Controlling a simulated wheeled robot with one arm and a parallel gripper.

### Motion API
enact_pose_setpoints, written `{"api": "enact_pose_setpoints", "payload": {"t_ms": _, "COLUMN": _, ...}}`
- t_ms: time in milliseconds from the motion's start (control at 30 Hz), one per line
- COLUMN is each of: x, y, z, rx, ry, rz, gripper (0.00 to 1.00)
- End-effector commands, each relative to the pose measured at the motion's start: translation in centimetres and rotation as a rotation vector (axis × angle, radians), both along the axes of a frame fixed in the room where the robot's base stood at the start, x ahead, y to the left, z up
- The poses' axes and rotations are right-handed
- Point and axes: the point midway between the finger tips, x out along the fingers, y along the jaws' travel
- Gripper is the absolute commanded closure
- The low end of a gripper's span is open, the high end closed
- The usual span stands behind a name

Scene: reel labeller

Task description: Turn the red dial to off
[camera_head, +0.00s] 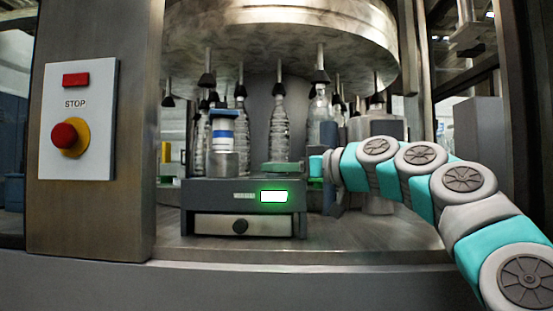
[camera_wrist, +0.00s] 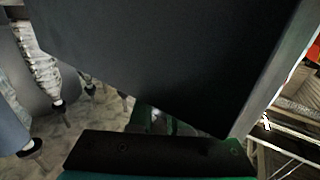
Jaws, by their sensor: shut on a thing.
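No thing that is clearly a red dial shows. A red round knob (camera_head: 65,135) on a yellow collar sits under the word STOP on a white panel at the left, well away from my gripper. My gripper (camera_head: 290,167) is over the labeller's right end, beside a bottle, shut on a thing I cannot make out.
A blue-and-white reel or canister (camera_head: 222,132) stands on the labeller's left part. Several bottles (camera_head: 279,125) stand behind it under the big round metal head (camera_head: 285,30) with its hanging nozzles. The metal deck (camera_head: 350,248) in front is bare.

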Motion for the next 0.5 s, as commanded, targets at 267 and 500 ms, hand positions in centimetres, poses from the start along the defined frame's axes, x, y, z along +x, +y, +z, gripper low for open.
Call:
{"api": "enact_pose_setpoints", "payload": {"t_ms": 267, "x": 0.14, "y": 0.09, "z": 0.55, "rx": -0.001, "ry": 0.003, "rz": 0.177, "gripper": 1.0}}
{"api": "enact_pose_setpoints", "payload": {"t_ms": 500, "x": 0.1, "y": -0.07, "z": 0.53, "rx": 0.002, "ry": -0.001, "rz": 0.255, "gripper": 1.0}}
